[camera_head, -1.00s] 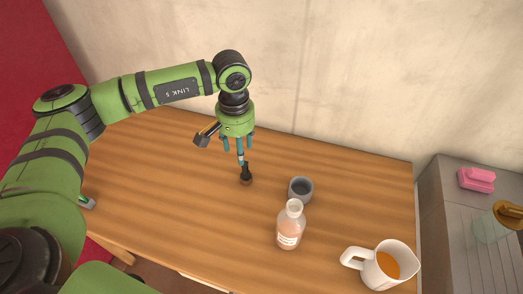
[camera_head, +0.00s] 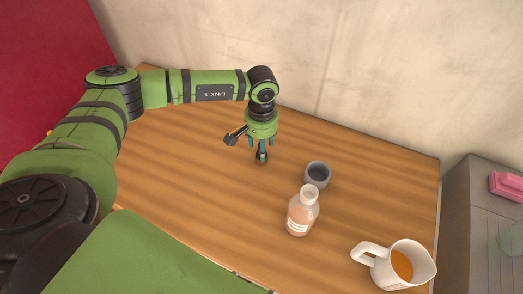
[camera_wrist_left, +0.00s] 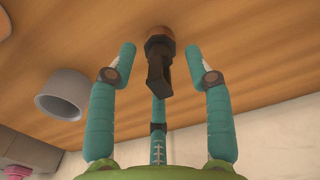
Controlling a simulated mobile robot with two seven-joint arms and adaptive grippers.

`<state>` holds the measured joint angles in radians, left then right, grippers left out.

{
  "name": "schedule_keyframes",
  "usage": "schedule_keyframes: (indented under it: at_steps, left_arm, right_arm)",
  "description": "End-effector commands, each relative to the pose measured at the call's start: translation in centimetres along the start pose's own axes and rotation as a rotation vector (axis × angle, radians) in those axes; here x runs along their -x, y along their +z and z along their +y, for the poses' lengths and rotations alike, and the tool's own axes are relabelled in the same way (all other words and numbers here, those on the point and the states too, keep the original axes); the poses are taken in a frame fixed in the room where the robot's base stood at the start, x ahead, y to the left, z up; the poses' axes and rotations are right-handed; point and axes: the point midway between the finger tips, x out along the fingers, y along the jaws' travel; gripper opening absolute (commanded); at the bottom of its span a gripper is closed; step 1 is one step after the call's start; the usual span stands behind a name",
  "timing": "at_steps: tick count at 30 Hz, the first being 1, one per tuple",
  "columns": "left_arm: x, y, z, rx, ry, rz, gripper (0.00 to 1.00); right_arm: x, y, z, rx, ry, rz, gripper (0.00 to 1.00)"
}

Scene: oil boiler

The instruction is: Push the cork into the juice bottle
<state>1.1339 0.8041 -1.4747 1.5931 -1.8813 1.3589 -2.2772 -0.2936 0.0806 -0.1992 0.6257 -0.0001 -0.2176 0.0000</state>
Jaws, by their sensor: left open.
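The juice bottle (camera_head: 301,213) stands upright on the wooden table in the head view, with an open neck and a pale label. The cork (camera_head: 261,157) stands on the table to the left of the bottle, partly hidden by my fingers. In the left wrist view the cork (camera_wrist_left: 160,62) shows a brown base and a black upper part. My left gripper (camera_head: 262,148) points down over it. In the left wrist view the gripper (camera_wrist_left: 161,52) is open, with its teal fingers spread around the cork and gaps at the sides. My right gripper is not in view.
A grey cup (camera_head: 317,174) stands just behind the bottle; it also shows in the left wrist view (camera_wrist_left: 63,95). A white jug (camera_head: 394,266) with orange liquid is at the front right. A grey counter (camera_head: 480,220) with a pink object (camera_head: 508,186) is at the right. The wall is behind.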

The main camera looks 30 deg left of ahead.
Motion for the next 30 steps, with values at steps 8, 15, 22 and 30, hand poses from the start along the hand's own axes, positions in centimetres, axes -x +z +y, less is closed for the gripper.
schedule_keyframes:
  at_steps: [8, 15, 22, 30]
  left_arm:
    - [0.0, 0.0, 0.0, 0.000, 0.000, 0.000, 0.03]
    - [0.0, 0.0, 0.0, 0.001, 0.000, 0.000, 0.00]
    - [0.3, -0.1, 0.0, 0.001, 0.000, 0.001, 0.00]
    - [3.7, -0.1, 0.0, 0.000, 0.001, 0.006, 0.00]
  right_arm:
    - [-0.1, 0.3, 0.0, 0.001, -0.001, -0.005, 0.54]
    - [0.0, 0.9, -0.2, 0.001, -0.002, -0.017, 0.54]
    - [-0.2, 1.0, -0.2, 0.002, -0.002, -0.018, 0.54]
    - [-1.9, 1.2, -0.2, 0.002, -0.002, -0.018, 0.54]
